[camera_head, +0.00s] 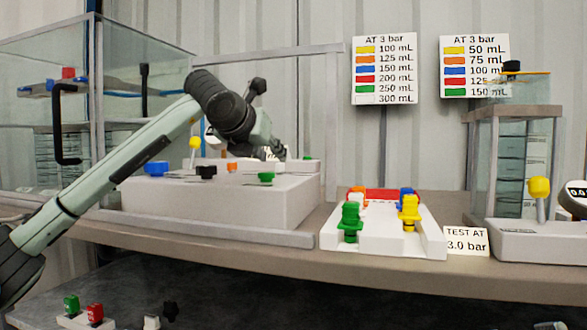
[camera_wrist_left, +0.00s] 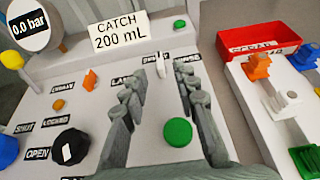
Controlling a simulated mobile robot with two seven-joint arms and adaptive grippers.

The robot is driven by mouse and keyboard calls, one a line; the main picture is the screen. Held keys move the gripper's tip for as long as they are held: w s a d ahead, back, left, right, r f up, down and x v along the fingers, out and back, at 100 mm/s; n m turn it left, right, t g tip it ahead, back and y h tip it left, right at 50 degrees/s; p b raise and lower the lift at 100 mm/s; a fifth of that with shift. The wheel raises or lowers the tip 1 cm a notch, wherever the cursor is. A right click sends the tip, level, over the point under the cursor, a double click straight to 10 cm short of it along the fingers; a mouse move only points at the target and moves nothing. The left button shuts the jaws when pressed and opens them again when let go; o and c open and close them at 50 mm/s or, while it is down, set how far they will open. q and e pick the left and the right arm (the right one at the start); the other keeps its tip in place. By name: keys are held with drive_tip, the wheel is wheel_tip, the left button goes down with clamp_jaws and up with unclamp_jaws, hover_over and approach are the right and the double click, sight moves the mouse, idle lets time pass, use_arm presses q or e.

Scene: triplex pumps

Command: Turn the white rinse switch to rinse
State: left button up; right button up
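The white switch (camera_wrist_left: 161,65) is a small upright lever on the white pump panel (camera_wrist_left: 215,65). The switch shows in the gap just beyond the fingertips, with no visible contact. In the head view my left gripper (camera_head: 275,150) is over the back right of the panel, and the switch cannot be made out there. My right gripper is not in view.
A green button (camera_wrist_left: 177,132) lies below the fingers, with a black knob (camera_wrist_left: 68,147) to the left. A gauge (camera_wrist_left: 29,26) and a "CATCH 200 mL" sign (camera_wrist_left: 119,34) stand behind. A white rack of coloured parts (camera_head: 330,240) is to the right.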

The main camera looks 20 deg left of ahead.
sight(280, 164)
use_arm(q)
drive_tip(key=x, duration=0.7)
drive_tip(key=shift+w+f, duration=0.15)
drive_tip(key=shift+f, duration=0.05)
clamp_jaws()
